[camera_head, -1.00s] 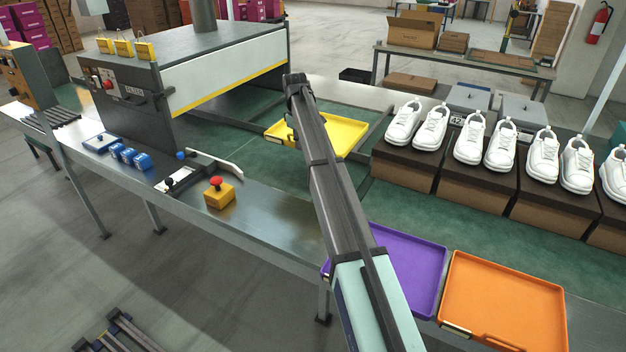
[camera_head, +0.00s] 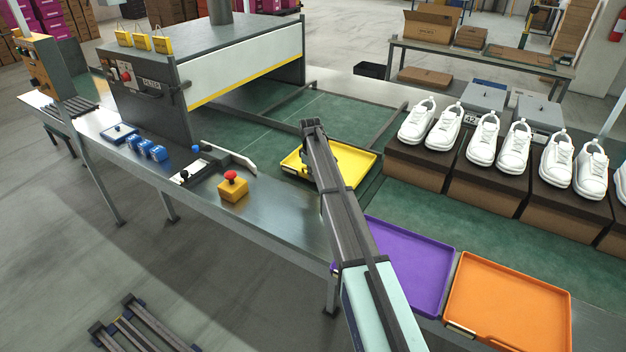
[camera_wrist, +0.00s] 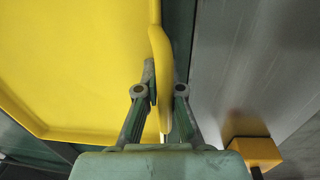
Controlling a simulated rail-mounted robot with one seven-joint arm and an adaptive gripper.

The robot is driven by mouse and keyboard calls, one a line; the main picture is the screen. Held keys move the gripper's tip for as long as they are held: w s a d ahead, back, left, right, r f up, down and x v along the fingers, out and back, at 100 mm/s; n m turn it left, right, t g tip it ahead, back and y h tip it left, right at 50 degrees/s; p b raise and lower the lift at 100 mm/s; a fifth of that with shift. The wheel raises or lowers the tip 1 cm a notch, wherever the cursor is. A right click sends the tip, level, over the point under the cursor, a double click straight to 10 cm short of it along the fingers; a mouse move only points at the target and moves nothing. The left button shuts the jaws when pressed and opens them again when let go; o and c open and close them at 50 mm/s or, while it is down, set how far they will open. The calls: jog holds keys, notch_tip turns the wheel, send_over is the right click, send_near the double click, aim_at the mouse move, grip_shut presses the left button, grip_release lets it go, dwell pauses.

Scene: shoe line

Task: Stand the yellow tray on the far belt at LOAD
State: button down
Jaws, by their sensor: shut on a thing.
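The yellow tray (camera_head: 352,169) is in the middle of the head view, over the green belt surface, its open side up and looking about level. I cannot tell whether it touches the belt. My gripper (camera_wrist: 166,92) is shut on one side rim of the tray; in the wrist view the rim stands between the two fingers, and the tray floor (camera_wrist: 75,65) fills the left. In the head view my arm hides the fingertips and part of the tray. The green belt (camera_head: 345,107) shows bare behind the tray. No LOAD marking is readable.
A purple tray (camera_head: 418,262) and an orange tray (camera_head: 512,300) lie at the front right. White shoes on brown boxes (camera_head: 425,163) line the right. A grey machine (camera_head: 150,100) stands left. A yellow box with a red button (camera_head: 233,188) sits on the near metal ledge.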

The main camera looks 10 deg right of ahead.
jog(key=shift+f, duration=1.25)
jog(key=c, duration=1.3)
grip_release()
jog(key=r, duration=0.4)
jog(key=r+b, duration=0.1)
jog(key=r, duration=0.3)
jog(key=r+b, duration=0.1)
jog(key=r, duration=0.3)
jog(key=shift+s+a+r, duration=0.1)
jog(key=shift+s+a, duration=0.25)
jog(key=shift+s, duration=0.05)
